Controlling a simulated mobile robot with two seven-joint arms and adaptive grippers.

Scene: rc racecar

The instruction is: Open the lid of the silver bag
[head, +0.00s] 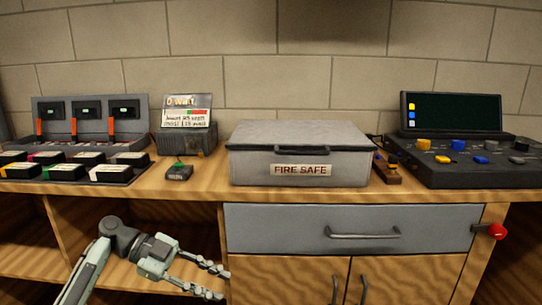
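The silver bag (255,170) is a grey box-shaped case labelled "FIRE SAFE". It stands on the wooden counter in the middle of the head view. Its lid (300,133) lies flat and closed, with a dark handle along the front edge. My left gripper (224,282) is at the lower left, below counter height and in front of the shelf opening. Its two fingers are spread apart with nothing between them. It is well apart from the case. My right gripper does not show.
On the counter (210,184) at left stand a charger rack (90,115) with several battery packs and a small display unit (187,140). At right is a dark control console (465,172). A grey drawer (290,220) with a handle sits below the case. A red knob (497,231) sticks out at right.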

